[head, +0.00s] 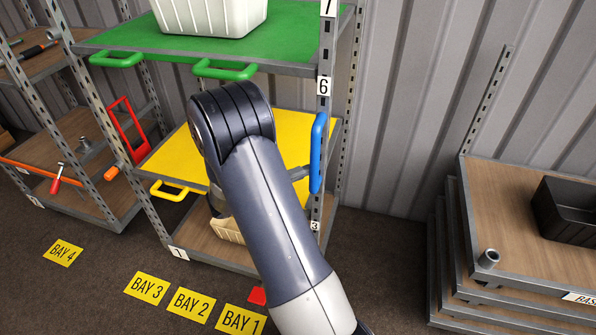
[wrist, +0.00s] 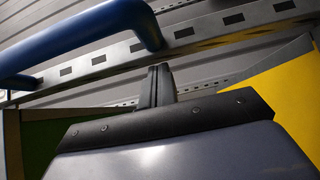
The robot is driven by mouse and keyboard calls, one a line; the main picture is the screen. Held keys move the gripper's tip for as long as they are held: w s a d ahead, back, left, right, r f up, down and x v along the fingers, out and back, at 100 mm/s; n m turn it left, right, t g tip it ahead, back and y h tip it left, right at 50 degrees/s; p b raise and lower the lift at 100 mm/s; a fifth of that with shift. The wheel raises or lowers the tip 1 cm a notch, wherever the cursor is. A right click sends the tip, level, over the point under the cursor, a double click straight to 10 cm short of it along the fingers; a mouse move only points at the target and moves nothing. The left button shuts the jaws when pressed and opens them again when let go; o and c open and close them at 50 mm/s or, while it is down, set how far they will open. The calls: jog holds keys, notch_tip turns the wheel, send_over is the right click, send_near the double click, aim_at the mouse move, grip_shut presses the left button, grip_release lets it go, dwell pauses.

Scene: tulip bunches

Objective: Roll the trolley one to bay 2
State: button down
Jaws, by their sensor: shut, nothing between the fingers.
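A metal rack has a green top shelf (head: 285,35), a yellow middle shelf (head: 170,155) and a wooden bottom shelf. A plate reading 1 (head: 178,253) sits at its lower left corner. An upright blue handle (head: 318,150) is on its right post; it also shows in the wrist view (wrist: 80,40). My gripper (wrist: 158,82) is shut and empty, close to the blue handle; I cannot tell if they touch. In the head view my arm hides most of it. The BAY 2 floor sign (head: 191,304) lies between BAY 1 (head: 241,320) and BAY 3 (head: 147,288).
A white bin (head: 210,15) stands on the green shelf. A BAY 4 sign (head: 63,253) lies at the left, before another rack with a red handle (head: 128,130). A wooden-topped stack (head: 500,210) with a black bin (head: 568,212) stands right.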

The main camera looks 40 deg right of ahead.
jog(key=s+d+b, duration=0.4)
jog(key=s+d, duration=0.3)
jog(key=s, duration=0.2)
jog(key=shift+s+d+b, duration=0.15)
jog(key=shift+s+b, duration=0.05)
jog(key=shift+b, duration=0.2)
jog(key=shift+w, duration=0.1)
jog(key=w+a+b, duration=0.1)
jog(key=w+a, duration=0.3)
jog(key=a, duration=0.8)
jog(key=shift+a, duration=0.2)
jog(key=shift+w, duration=0.1)
